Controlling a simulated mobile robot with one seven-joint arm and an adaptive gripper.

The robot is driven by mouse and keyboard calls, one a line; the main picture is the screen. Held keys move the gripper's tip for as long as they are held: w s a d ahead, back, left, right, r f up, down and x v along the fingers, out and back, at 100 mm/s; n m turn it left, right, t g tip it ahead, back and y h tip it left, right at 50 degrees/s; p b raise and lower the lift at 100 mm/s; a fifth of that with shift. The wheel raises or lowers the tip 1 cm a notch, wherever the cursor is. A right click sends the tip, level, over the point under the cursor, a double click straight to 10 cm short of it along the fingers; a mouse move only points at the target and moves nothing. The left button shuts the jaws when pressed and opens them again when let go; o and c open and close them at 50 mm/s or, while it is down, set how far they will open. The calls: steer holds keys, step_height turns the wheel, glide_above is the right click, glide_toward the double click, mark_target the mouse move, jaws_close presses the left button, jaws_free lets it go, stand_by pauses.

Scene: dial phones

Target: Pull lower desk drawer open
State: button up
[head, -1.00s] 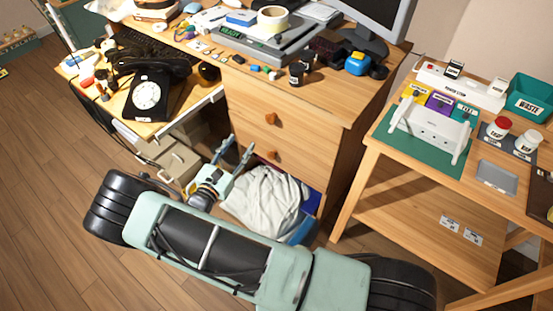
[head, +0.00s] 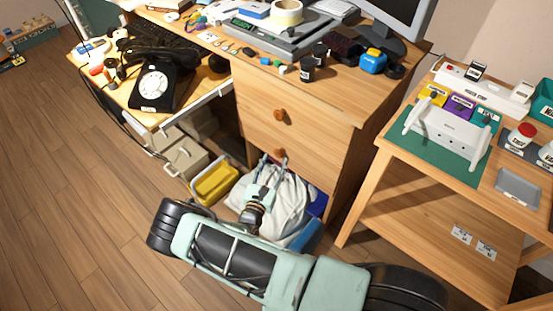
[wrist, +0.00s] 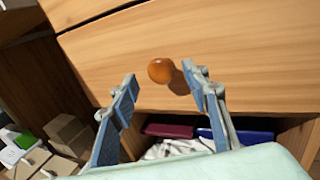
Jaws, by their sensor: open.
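The wooden desk has two drawers, one above the other, both looking shut. The lower drawer (head: 310,163) has a round orange-brown knob (head: 279,153), and the knob shows clearly in the wrist view (wrist: 160,70). My gripper (head: 273,163) is open and points at the lower drawer front. In the wrist view the knob appears between the two blue-grey fingertips, slightly beyond them. I see no finger closed on the knob. How much gap is left to it is hard to tell.
Below the lower drawer is an open compartment with a white bag (head: 285,205) and coloured items. A yellow bin (head: 215,183) and beige boxes stand to its left. A wooden side table (head: 400,200) stands to the right. The floor at left is clear.

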steer(key=shift+x, duration=1.45)
steer(key=shift+c, duration=0.4)
jaws_close()
